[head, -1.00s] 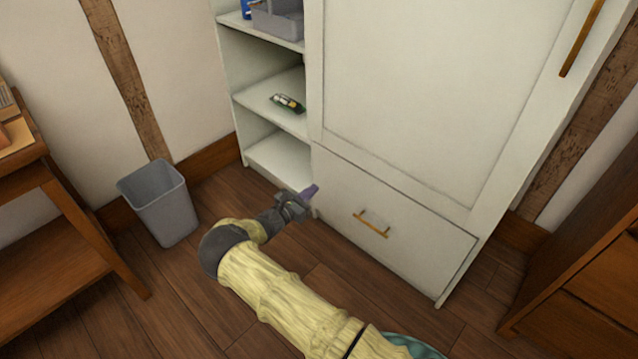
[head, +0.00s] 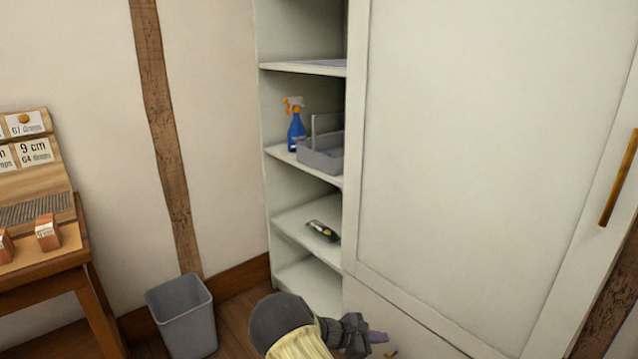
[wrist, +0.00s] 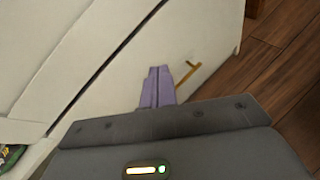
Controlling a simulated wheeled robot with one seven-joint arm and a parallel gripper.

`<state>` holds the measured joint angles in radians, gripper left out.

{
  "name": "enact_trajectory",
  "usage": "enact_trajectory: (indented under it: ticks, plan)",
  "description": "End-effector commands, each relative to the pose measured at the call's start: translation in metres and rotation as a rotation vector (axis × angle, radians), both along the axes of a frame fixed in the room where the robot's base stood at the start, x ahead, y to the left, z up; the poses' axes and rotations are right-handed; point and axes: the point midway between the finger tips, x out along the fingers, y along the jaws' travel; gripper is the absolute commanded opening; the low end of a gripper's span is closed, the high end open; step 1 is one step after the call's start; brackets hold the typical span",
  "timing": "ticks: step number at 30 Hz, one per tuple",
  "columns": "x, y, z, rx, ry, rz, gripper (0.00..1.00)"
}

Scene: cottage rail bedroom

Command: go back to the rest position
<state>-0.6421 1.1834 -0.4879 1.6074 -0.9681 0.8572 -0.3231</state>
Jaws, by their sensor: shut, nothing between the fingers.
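My gripper (head: 377,338) is at the bottom of the head view, in front of the lower part of the white wardrobe (head: 450,150). In the wrist view its two purple fingers (wrist: 158,88) are closed together with nothing between them. Behind them is the wardrobe's drawer front, with a wooden handle (wrist: 188,74) just beyond the fingertips. I cannot tell whether the fingers touch the drawer front. Most of my arm is out of the head view.
Open shelves left of the door hold a blue spray bottle (head: 296,130), a grey caddy (head: 322,158) and a small green-and-dark item (head: 323,231). A grey bin (head: 183,315) stands on the floor. A wooden desk (head: 60,262) with small boxes is at left.

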Motion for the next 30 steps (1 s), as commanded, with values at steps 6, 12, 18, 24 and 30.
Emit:
enact_trajectory:
  ticks: [6, 12, 18, 24, 30]
  plan:
    - [-0.051, -0.023, 0.027, 0.298, -0.085, -0.27, 0.0]
    - [-0.097, -0.025, 0.053, 0.545, -0.183, -0.496, 0.0]
    - [-0.14, -0.018, 0.086, 0.767, -0.296, -0.706, 0.0]
    - [-0.181, -0.008, 0.121, 0.962, -0.429, -0.901, 0.0]
    - [-0.219, 0.001, 0.151, 1.115, -0.564, -1.064, 0.0]
